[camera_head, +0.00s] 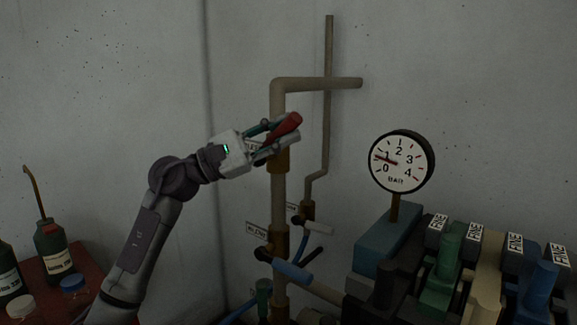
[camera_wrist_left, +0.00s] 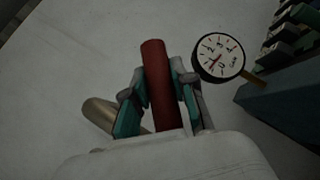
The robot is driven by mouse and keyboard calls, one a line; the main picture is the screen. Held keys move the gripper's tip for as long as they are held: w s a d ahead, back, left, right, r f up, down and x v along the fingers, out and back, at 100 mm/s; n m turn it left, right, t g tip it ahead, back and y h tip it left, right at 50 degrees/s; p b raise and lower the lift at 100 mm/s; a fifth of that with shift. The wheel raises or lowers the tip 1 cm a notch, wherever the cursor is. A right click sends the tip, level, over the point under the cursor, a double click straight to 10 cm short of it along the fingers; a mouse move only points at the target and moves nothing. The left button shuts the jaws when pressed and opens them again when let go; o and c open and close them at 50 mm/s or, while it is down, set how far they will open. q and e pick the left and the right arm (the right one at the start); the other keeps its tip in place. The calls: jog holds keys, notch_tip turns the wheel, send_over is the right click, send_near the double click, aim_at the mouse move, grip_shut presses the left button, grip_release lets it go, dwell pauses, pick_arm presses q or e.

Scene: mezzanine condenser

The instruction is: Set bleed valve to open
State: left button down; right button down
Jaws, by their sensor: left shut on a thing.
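A red valve lever (camera_head: 287,124) sits at the upper brass valve body (camera_head: 279,160) on the vertical tan pipe. My left gripper (camera_head: 280,132) is shut on this lever, with one finger on each side. The lever's free end sticks out past the fingertips, up and to the right in the head view. In the left wrist view the red lever (camera_wrist_left: 157,85) stands between the two fingers of the gripper (camera_wrist_left: 160,95). A small label behind the gripper is mostly hidden, so I cannot read whether this is the bleed valve. My right gripper is not in view.
A round pressure gauge (camera_head: 401,161) stands to the right, its needle near 1. Lower on the pipes are blue-handled valves (camera_head: 292,271). Several coloured levers with "FINE" tags (camera_head: 476,233) fill the lower right. Bottles (camera_head: 53,248) stand on a red surface (camera_head: 87,262) at lower left.

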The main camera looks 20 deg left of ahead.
pick_arm(q)
jog(key=shift+w+a+r+n+t+h+b, duration=0.1)
jog(key=shift+a+r+n+t+h+b, duration=0.15)
jog(key=shift+n+t, duration=0.25)
jog(key=shift+w+a+r+n+t+h+b, duration=0.1)
jog(key=shift+a+n+t+b, duration=0.25)
jog(key=shift+n, duration=0.25)
jog(key=n, duration=0.1)
jog(key=t, duration=0.1)
jog(key=a+r+n+t, duration=0.1)
jog(key=shift+w+n+t, duration=0.25)
jog(key=shift+n, duration=0.05)
jog(key=n+t, duration=0.1)
jog(key=a+n+t+y, duration=0.1)
jog(key=r+n+t, duration=0.1)
jog(key=shift+w+a+n+y, duration=0.25)
jog(key=shift+a+n+y, duration=0.1)
jog(key=shift+n, duration=0.05)
jog(key=shift+w+a+r+n+t+y, duration=0.1)
jog(key=shift+a+n+t+y, duration=0.2)
jog(key=shift+n+t, duration=0.25)
jog(key=shift+w+a+f+n+t+y, duration=0.15)
jog(key=shift+n+t+y, duration=0.15)
jog(key=shift+n, duration=0.4)
jog(key=shift+a+r+n+t+y, duration=0.15)
jog(key=shift+a+n+t+y, duration=0.15)
jog(key=shift+n+t, duration=0.25)
jog(key=c, duration=0.9)
grip_release()
